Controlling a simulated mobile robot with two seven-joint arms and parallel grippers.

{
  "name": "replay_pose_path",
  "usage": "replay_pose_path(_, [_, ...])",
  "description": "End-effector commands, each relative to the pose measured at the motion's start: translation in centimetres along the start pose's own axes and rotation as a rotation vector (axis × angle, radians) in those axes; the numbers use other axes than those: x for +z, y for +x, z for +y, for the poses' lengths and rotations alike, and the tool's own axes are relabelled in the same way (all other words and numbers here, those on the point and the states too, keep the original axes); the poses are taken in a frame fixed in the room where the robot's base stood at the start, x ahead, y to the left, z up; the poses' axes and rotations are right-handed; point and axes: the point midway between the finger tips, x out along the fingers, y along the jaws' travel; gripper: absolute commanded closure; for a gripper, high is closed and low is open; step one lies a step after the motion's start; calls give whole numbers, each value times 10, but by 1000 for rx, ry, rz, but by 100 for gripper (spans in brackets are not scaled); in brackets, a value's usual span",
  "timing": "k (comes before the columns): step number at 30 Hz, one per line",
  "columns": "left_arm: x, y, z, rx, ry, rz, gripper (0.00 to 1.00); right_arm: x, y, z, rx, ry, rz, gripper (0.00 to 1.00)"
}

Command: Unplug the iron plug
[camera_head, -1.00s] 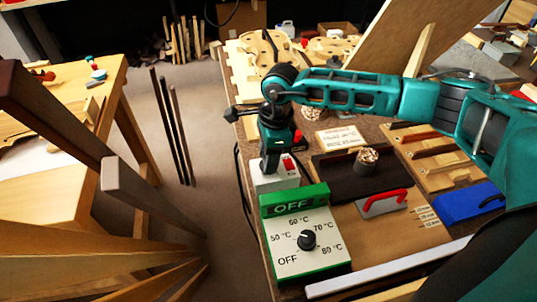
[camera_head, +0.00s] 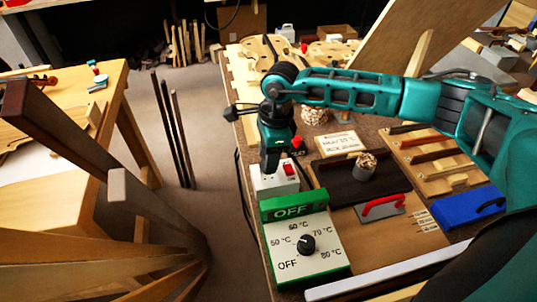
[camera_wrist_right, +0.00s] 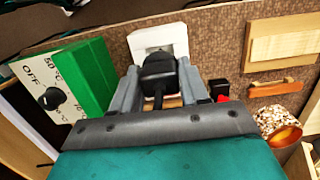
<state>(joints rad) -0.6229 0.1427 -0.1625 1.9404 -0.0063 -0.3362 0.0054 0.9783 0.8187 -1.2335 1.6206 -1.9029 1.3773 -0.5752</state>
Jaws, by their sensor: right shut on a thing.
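The black iron plug (camera_wrist_right: 158,70) sits between the two fingers of my right gripper (camera_wrist_right: 158,88) in the right wrist view. In the head view my right gripper (camera_head: 270,160) points down at the white socket box (camera_head: 268,184), which has a red switch (camera_head: 289,168). The fingers hide the plug there. The socket box also shows just beyond the plug in the right wrist view (camera_wrist_right: 158,38). The plug's front is close to its face; I cannot tell whether the pins are in. My left gripper is not in view.
A control box (camera_head: 300,248) with a green "OFF" display and a black knob stands in front of the socket. A dark tray (camera_head: 330,172), a red-handled tool (camera_head: 382,206) and a blue box (camera_head: 468,210) lie to the right.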

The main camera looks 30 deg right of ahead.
Motion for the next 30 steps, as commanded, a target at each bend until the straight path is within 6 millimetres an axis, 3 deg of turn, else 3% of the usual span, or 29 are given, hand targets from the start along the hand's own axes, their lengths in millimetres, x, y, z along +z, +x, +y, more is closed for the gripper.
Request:
replay_pose_path(24, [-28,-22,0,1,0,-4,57,8,-65,0,-2,1,-1,87])
replay_pose_path(30, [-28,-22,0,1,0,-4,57,8,-68,0,0,1,0,87])
